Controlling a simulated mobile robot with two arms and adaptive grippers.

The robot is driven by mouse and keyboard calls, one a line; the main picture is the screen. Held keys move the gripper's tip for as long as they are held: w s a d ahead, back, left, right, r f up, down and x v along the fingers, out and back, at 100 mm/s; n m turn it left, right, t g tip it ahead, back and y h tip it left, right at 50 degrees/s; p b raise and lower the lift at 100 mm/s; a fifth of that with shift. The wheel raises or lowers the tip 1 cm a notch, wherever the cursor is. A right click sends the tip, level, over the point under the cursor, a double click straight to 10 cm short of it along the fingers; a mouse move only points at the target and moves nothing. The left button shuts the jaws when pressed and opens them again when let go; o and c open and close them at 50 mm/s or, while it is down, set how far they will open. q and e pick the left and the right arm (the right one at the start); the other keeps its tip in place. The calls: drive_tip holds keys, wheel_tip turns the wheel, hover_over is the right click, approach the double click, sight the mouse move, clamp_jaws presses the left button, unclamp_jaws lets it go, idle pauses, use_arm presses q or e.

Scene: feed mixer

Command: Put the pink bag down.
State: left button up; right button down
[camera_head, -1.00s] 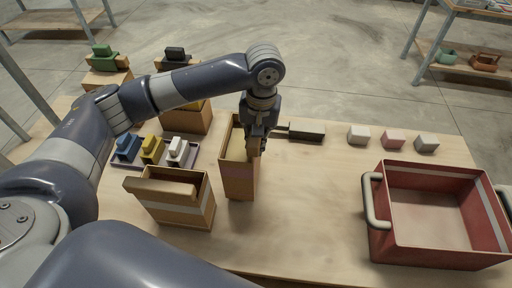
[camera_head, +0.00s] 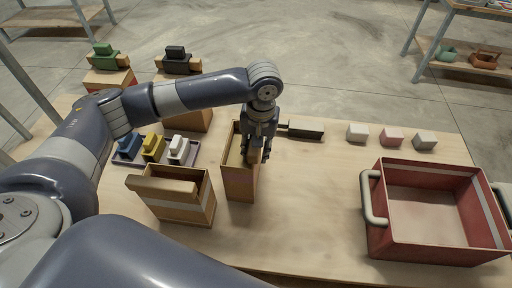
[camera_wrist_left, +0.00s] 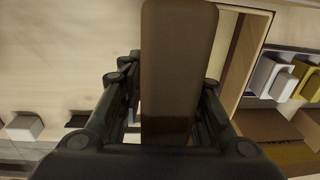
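The pink bag (camera_head: 239,181) is a tall tan box-shaped bag with a faint pink band. It stands upright on the wooden table, left of the table's middle. My left gripper (camera_head: 259,155) is at the bag's upper right side. In the left wrist view, the bag's brown handle bar (camera_wrist_left: 178,70) lies between the dark fingers of the gripper (camera_wrist_left: 168,100). Gaps show beside the bar, so the fingers look open around it. My right gripper is not in view.
A second tan bag (camera_head: 178,197) stands close left. A tray (camera_head: 190,160) of blue, yellow and white pieces lies behind it. A red bin (camera_head: 384,232) with grey handles is at right. A dark block (camera_head: 306,132) lies behind the gripper. The table centre is clear.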

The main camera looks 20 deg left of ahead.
use_arm(q)
drive_tip(key=shift+r, duration=0.1)
drive_tip(key=r, duration=0.4)
drive_tip(key=r+b, duration=0.1)
drive_tip(key=r, duration=0.3)
drive_tip(key=r+b, duration=0.1)
drive_tip(key=r, duration=0.3)
drive_tip(key=shift+d, duration=0.4)
drive_tip(key=shift+f, duration=0.1)
